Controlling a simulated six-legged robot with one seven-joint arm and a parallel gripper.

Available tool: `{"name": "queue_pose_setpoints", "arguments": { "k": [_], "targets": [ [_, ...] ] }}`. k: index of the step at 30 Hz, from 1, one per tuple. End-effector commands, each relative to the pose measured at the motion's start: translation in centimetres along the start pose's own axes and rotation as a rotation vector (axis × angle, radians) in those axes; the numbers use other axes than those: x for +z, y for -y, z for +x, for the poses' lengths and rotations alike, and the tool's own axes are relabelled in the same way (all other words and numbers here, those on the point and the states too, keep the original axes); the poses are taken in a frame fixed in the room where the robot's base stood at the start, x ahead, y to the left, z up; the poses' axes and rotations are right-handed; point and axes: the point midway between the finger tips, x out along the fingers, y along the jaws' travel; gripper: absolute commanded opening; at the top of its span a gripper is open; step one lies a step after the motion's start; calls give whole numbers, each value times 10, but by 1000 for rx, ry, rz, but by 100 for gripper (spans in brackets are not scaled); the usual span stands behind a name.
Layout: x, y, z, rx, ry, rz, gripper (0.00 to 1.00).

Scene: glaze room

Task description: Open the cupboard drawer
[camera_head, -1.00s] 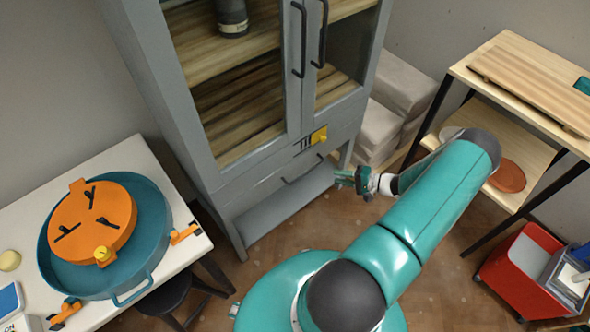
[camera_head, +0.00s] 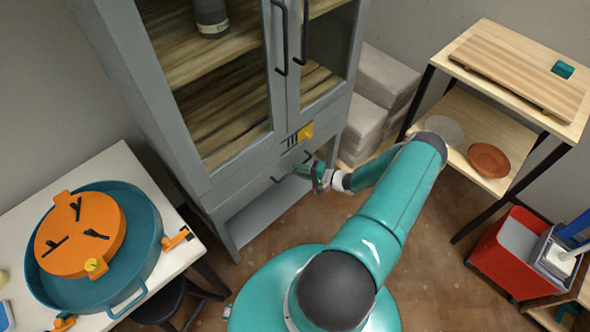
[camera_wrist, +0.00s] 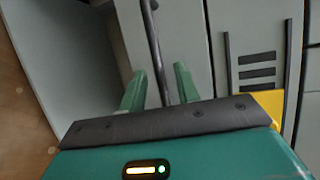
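The grey cupboard (camera_head: 147,107) stands at the back, with glass doors above and a drawer (camera_head: 238,189) below them. The drawer looks shut. Its dark bar handle (camera_wrist: 154,40) runs between my two green fingers in the wrist view, with a gap visible on each side. My gripper (camera_wrist: 160,74) is open around the handle, not closed on it. In the head view my gripper (camera_head: 303,170) is at the drawer front and hides part of the handle.
A yellow part (camera_head: 305,131) with dark slots sits above the drawer. A table (camera_head: 125,160) with a teal pan and orange disc is at left. A wooden shelf unit (camera_head: 490,35) and a red bucket (camera_head: 497,262) are at right. The floor (camera_head: 430,255) between is clear.

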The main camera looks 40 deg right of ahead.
Motion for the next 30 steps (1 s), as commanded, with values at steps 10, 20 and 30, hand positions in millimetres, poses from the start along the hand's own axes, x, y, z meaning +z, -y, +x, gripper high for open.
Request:
{"name": "queue_pose_setpoints", "arguments": {
  "k": [10,20,30],
  "targets": [
    [0,1,22,-1,1,0,32],
    [0,1,21,-1,1,0,0],
    [1,0,16,-1,0,0,0]
  ]
}}
